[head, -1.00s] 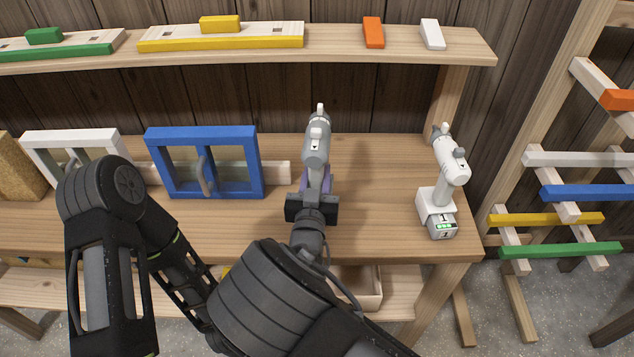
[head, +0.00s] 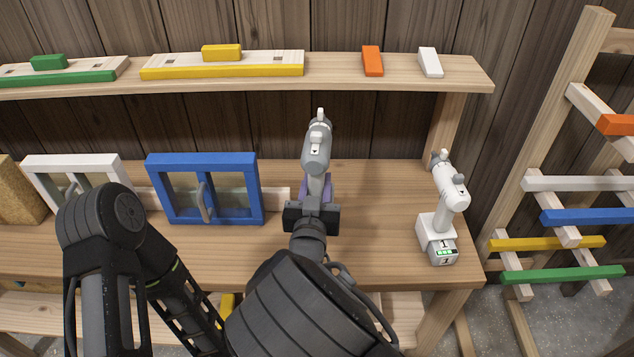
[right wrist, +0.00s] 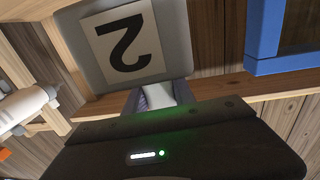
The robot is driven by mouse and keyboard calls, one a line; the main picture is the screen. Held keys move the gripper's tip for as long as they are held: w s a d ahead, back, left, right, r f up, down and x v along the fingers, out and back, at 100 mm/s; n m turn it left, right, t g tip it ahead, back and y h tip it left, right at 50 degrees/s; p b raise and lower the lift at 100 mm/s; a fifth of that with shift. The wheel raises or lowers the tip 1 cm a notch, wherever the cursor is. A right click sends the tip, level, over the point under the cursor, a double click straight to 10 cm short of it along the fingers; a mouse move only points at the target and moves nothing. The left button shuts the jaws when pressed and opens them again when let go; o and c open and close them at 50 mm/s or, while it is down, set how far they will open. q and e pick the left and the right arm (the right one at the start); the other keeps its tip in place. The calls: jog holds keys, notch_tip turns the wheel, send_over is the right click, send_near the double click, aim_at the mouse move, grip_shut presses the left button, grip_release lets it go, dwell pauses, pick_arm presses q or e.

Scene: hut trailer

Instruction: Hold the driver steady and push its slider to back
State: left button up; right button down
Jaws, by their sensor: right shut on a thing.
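The grey driver (head: 317,150) is upright in the middle of the head view, above the workbench. My right gripper (head: 312,212) is shut on its handle from the front, hiding its lower part. A small white slider (head: 315,149) with a dark mark shows on its top; I cannot tell its exact setting. In the right wrist view, the driver's grey base (right wrist: 93,72) shows with an upside-down label "2". A white driver (head: 448,200) stands apart on the bench at the right. My left arm shows at the left, but its gripper is out of view.
A blue-framed window (head: 205,217) and a white-framed one (head: 75,161) stand left of the grey driver. A shelf (head: 340,86) with coloured blocks runs above the bench. A rack (head: 570,145) with coloured bars stands at the right. Bench between the drivers is clear.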

jog(key=shift+r, duration=0.1)
jog(key=shift+f, duration=4.35)
jog(key=shift+f, duration=0.35)
jog(key=shift+f, duration=0.2)
jog(key=shift+f, duration=0.15)
pick_arm(q)
jog(key=shift+c, duration=0.4)
